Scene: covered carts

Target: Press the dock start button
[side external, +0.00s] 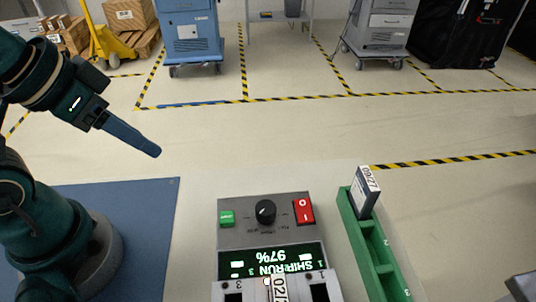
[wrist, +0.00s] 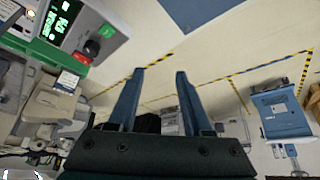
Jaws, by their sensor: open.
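The grey control panel (side external: 240,238) lies in the lower middle of the side view. It carries a green button (side external: 227,218) on the left, a black knob (side external: 265,212) and a red rocker switch (side external: 303,211) on the right. Below them a lit display (side external: 298,262) shows upside-down text with 97%. My gripper (side external: 157,152) hangs in the air to the panel's upper left, apart from it. In the wrist view its two blue fingers (wrist: 159,73) are spread with nothing between them.
A green rack (side external: 378,262) holding an upright labelled cartridge (side external: 365,195) stands right of the panel. A white labelled piece (side external: 278,287) stands before the display. Blue cart (side external: 190,35), grey cart (side external: 380,28) and yellow pallet jack (side external: 108,42) are far back. The floor between is clear.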

